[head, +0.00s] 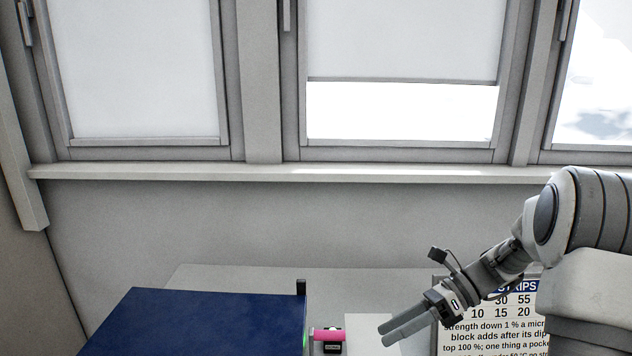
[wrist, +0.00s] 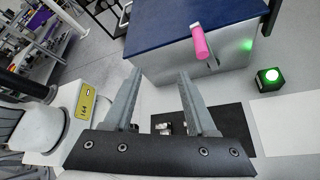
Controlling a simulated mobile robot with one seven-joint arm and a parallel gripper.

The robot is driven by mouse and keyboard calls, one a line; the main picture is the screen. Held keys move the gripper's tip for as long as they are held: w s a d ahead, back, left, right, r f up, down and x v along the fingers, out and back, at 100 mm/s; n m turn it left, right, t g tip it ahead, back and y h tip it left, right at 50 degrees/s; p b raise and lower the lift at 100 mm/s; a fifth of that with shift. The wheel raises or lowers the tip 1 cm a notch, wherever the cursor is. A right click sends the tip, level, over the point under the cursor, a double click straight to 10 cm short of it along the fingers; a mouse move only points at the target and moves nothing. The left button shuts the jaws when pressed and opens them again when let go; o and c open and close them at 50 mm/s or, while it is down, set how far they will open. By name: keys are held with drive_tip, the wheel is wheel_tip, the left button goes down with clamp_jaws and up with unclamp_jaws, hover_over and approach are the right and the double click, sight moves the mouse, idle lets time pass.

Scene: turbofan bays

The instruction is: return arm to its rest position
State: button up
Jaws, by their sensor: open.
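My gripper (head: 390,334) is at the end of my arm in the lower right of the head view, pointing down and to the left. The arm is raised and bent. In the wrist view my gripper (wrist: 160,73) shows two grey fingers spread apart with nothing between them. The fingers are clear of the things around them, as far as these views show.
A blue-topped box (head: 200,325) stands at the lower left, with a pink handle (wrist: 199,42) at its side. A green-lit block (wrist: 269,80) is right of it. A printed sign (head: 490,335) is partly hidden behind my arm. Windows are behind.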

drive_tip(key=s+r+n+t+h, duration=0.4)
drive_tip(key=s+r+n+h, duration=0.1)
drive_tip(key=s+n, duration=0.4)
drive_tip(key=s+r+n+t+h, duration=0.4)
drive_tip(key=s+n+h, duration=0.3)
drive_tip(key=n, duration=0.6)
drive_tip(key=shift+s+a+r, duration=0.25)
drive_tip(key=shift+s+r, duration=0.45)
drive_tip(key=shift+s, duration=0.3)
drive_tip(key=shift+a, duration=0.1)
